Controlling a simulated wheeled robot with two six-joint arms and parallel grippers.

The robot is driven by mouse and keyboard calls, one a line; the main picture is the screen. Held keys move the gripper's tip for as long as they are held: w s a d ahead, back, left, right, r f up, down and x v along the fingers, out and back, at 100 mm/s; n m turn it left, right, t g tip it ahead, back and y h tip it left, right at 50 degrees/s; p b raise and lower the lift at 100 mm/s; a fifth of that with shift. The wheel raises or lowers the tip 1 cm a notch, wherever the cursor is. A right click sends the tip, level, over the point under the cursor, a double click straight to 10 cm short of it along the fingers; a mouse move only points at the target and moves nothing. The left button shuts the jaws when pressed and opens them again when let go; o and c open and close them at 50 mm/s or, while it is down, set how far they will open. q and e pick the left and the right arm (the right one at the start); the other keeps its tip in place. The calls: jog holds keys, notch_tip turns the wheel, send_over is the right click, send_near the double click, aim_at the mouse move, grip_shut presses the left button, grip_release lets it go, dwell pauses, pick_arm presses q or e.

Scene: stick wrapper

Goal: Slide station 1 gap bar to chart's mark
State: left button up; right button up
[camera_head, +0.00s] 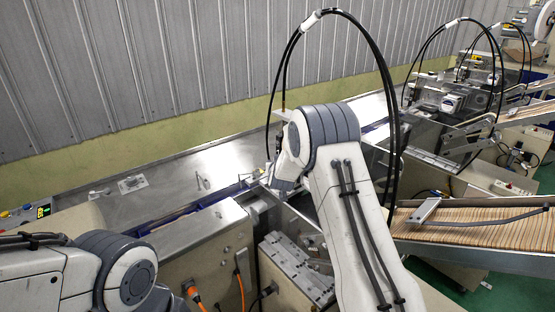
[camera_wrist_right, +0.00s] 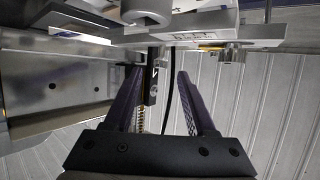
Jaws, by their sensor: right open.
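My right gripper (camera_wrist_right: 158,75) is open in the right wrist view, its two dark fingers spread. I cannot make out a chart.
The nearest machine has a flat metal deck (camera_head: 215,160). A conveyor of wooden sticks (camera_head: 480,228) lies to the right, with more machines behind it. Black cables loop above my right arm.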

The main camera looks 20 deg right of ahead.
jog(key=shift+x, duration=1.2)
grip_shut()
dwell(0.6)
